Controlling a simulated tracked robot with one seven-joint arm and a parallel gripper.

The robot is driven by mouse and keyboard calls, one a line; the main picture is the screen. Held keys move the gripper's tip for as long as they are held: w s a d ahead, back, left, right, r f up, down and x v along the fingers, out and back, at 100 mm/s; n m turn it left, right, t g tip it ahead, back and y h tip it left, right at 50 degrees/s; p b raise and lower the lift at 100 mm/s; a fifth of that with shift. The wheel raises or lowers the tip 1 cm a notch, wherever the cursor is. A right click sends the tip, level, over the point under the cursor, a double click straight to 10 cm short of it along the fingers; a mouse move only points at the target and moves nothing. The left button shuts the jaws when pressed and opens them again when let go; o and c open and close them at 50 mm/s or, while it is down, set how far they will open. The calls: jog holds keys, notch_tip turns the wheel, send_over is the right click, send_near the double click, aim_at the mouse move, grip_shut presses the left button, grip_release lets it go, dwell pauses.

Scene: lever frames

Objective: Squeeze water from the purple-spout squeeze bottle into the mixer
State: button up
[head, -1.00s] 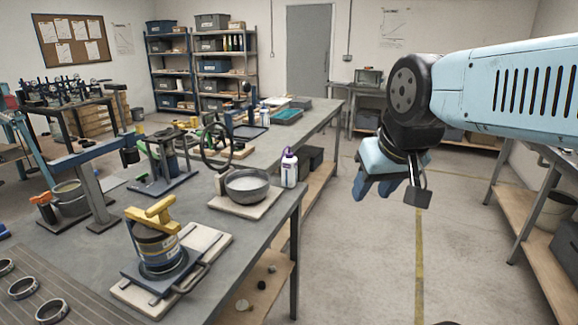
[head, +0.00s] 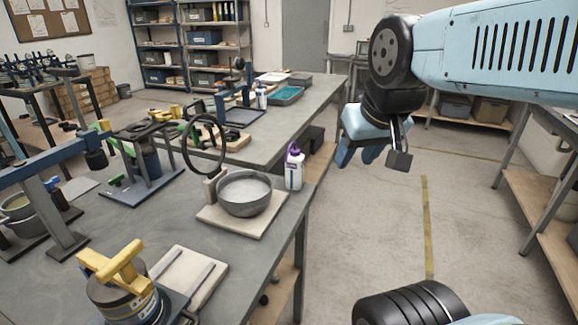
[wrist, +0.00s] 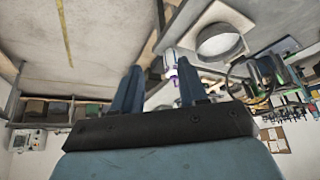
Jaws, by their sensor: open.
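The squeeze bottle (head: 294,170) is white with a purple spout and stands upright at the right edge of the workbench. It also shows in the wrist view (wrist: 171,62), beyond my fingers. The mixer looks like a grey round bowl (head: 244,193) on a pale board with a dark ring-shaped wheel (head: 204,146) behind it; the bowl also shows in the wrist view (wrist: 220,41). The bottle stands just right of the bowl, apart from it. My gripper (head: 358,158) is open and empty, in the air over the aisle, right of the bottle.
A yellow-handled canister (head: 122,285) stands at the near left of the workbench (head: 215,262). A blue-armed press (head: 50,185) is at the left. A teal tray (head: 287,95) lies farther back. The aisle floor (head: 385,230) right of the bench is clear.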

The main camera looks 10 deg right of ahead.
jog(key=shift+o, duration=1.7)
jog(key=shift+w+a+f, duration=0.1)
jog(key=shift+w+f, duration=0.05)
jog(key=o, duration=0.5)
jog(key=w+a+f+m+g+y, duration=0.1)
jog(key=w+m, duration=0.1)
jog(key=w+a+f+m+g+y, duration=0.1)
jog(key=w+f, duration=0.1)
jog(key=w+a+f+m+g+y, duration=0.1)
jog(key=w+f+m+y, duration=0.1)
jog(key=shift+w+a+f+m+g, duration=0.1)
jog(key=shift+a+f+m+g, duration=0.1)
jog(key=shift+m+g, duration=0.15)
jog(key=shift+c, duration=0.2)
jog(key=m+t+y, duration=0.7)
jog(key=m+y, duration=0.1)
jog(key=m, duration=1.2)
send_near(303, 171)
jog(key=a, duration=0.2)
jog(key=shift+n, duration=0.25)
jog(key=shift+w+d+x, duration=0.15)
jog(key=shift+x, duration=2.65)
jog(key=shift+w+d+x, duration=0.1)
jog(key=shift+w+x, duration=0.05)
jog(key=shift+x, duration=2.7)
